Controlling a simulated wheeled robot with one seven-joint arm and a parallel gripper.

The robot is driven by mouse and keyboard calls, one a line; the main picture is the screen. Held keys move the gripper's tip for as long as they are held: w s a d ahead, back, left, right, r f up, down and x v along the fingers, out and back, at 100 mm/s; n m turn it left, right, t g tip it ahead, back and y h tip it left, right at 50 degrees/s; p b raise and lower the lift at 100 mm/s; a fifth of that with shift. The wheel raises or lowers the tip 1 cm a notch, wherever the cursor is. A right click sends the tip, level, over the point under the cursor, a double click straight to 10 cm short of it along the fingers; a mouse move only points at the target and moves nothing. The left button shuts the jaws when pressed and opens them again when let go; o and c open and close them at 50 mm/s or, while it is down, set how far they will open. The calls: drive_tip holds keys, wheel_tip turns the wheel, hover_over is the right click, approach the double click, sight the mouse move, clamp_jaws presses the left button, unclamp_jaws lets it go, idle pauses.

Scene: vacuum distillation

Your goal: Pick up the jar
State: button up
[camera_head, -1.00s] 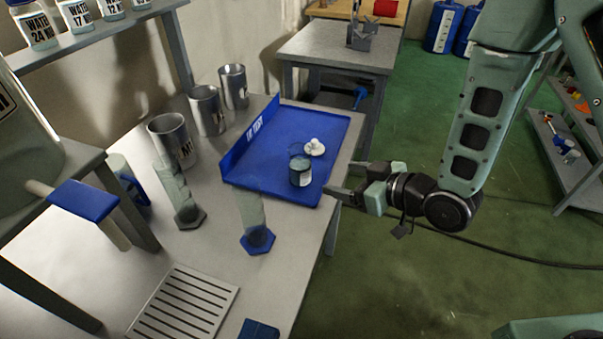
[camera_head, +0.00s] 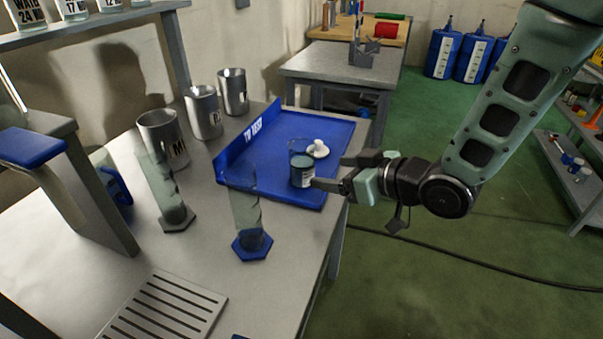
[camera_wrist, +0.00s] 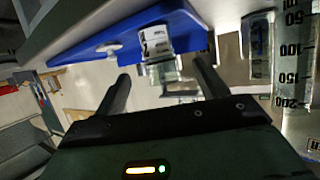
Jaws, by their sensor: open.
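The jar (camera_head: 301,169) is a small clear glass vessel with dark contents and a white label. It stands on the blue tray (camera_head: 285,192), near the tray's right front part. In the wrist view the jar (camera_wrist: 157,45) shows beyond the fingertips, between the two fingers. My gripper (camera_head: 330,174) is open and empty, just right of the jar, with its fingers pointing at it. In the wrist view my gripper (camera_wrist: 163,70) has its fingers spread to both sides. Whether a fingertip touches the jar I cannot tell.
A white lid (camera_head: 318,149) lies on the tray behind the jar. A glass cylinder with a blue base (camera_head: 252,245) stands in front of the tray, another cylinder (camera_head: 172,195) to its left. Several metal beakers (camera_head: 203,113) stand at the back left. Green floor (camera_head: 420,285) is free at right.

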sight(311, 167)
drive_tip(key=p+x, duration=0.1)
drive_tip(key=x, duration=0.9)
drive_tip(key=shift+w+r+p, duration=0.15)
drive_tip(key=shift+w+p, duration=0.05)
drive_tip(key=shift+p, duration=0.1)
drive_tip(key=c, duration=1.2)
